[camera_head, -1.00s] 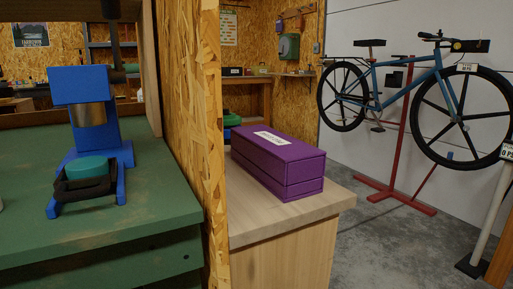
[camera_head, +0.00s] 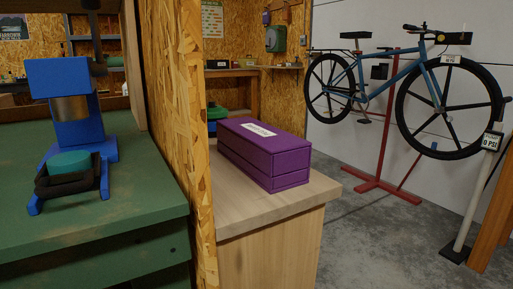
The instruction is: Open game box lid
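The purple game box (camera_head: 262,153) sits shut on the light wooden bench top (camera_head: 310,190), right of the chipboard partition. A white label (camera_head: 259,130) lies on its lid. A seam runs around the box below the lid. Neither of my grippers is in view.
A chipboard partition (camera_head: 180,120) stands close on the left of the box. Beyond it is a green bench (camera_head: 120,215) with a blue machine (camera_head: 75,110). A bicycle (camera_head: 400,85) hangs on a red stand (camera_head: 385,150) at the right. The concrete floor (camera_head: 375,235) right of the wooden bench is clear.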

